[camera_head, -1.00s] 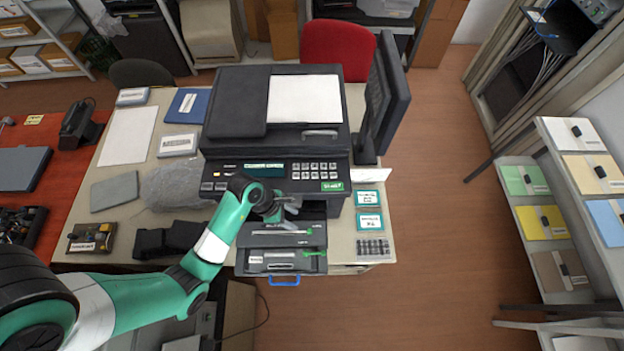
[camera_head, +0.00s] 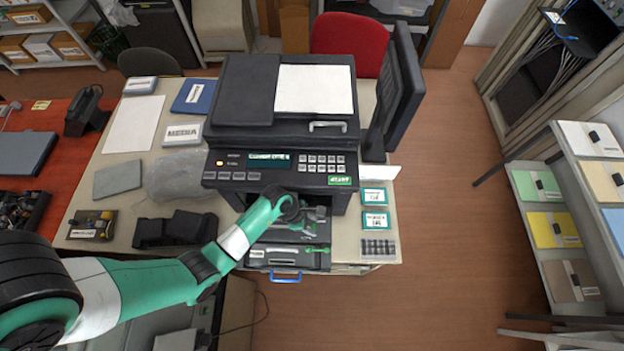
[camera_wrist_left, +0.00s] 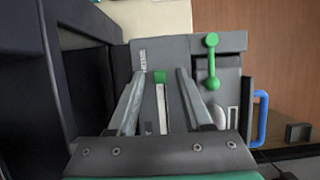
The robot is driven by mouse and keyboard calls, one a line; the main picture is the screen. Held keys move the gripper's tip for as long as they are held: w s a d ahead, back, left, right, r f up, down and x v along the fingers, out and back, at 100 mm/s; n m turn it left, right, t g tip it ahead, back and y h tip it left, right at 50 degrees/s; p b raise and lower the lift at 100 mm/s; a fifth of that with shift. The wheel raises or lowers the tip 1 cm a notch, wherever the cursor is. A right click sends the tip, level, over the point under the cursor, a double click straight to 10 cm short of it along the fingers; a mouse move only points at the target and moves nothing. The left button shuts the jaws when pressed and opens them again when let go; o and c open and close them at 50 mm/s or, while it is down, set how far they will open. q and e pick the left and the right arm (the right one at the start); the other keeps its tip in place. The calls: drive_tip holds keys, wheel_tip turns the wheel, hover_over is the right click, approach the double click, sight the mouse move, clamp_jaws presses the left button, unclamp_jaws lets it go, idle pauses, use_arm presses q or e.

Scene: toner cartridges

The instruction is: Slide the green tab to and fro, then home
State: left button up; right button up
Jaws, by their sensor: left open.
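In the left wrist view, the small green tab (camera_wrist_left: 160,76) sits at the far end of a pale narrow slot on a dark grey cartridge (camera_wrist_left: 150,55). My left gripper (camera_wrist_left: 160,74) is open, with its two grey fingers on either side of the tab and a gap on each side. Whether the fingertips reach down to its level is hard to tell. In the head view, my left gripper (camera_head: 311,227) is over the cartridges in the pulled-out drawer of the black printer (camera_head: 280,130); my wrist hides part of them. My right gripper is not in view.
A green lever (camera_wrist_left: 212,60) with rounded ends lies close to the right finger, on the front unit. The drawer's blue handle (camera_head: 285,279) is at the front. The printer's dark body (camera_wrist_left: 25,90) rises close on the left of the wrist view.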

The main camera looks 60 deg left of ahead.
use_arm(q)
clamp_jaws()
idle(1.4)
